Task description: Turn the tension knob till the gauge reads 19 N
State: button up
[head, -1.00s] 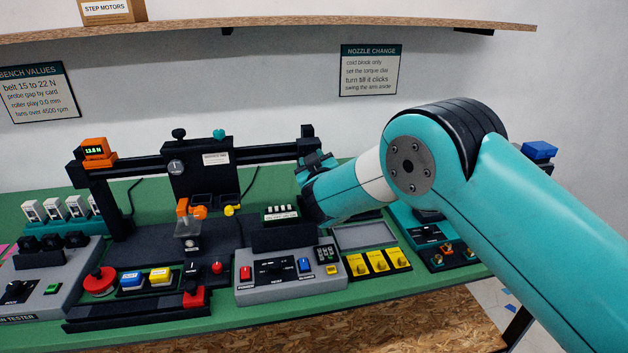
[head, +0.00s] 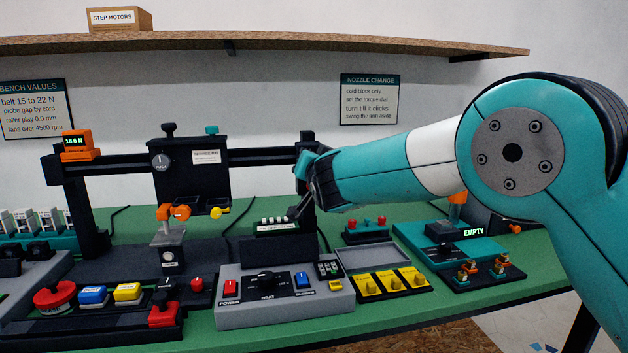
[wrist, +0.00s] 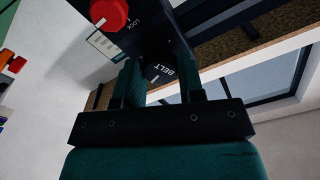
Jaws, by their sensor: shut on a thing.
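The gauge (head: 77,145) is an orange box at the left end of the dark beam. Its green digits read about 18.6 N; the last digit is small and hard to read. My gripper (head: 306,165) is at the right end of that beam, in front of the dark end block (head: 307,137). In the wrist view, my gripper (wrist: 160,75) reaches to a dark panel (wrist: 158,30) marked BELT and LOCK, with its fingers closed on the tension knob. A red round knob (wrist: 108,14) is beside the LOCK marking, apart from the fingers.
A dark carriage (head: 190,180) sits on the beam left of my gripper. Below are a grey heat box (head: 285,310), a grey tray (head: 372,260) and yellow switches (head: 392,282). A wooden shelf (head: 300,43) runs along the wall above.

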jog(key=shift+m+b, duration=0.5)
jog(key=o, duration=0.9)
jog(key=b+v, duration=0.4)
jog(key=v, duration=1.3)
jog(key=shift+s+d+r, duration=0.1)
jog(key=shift+s, duration=0.1)
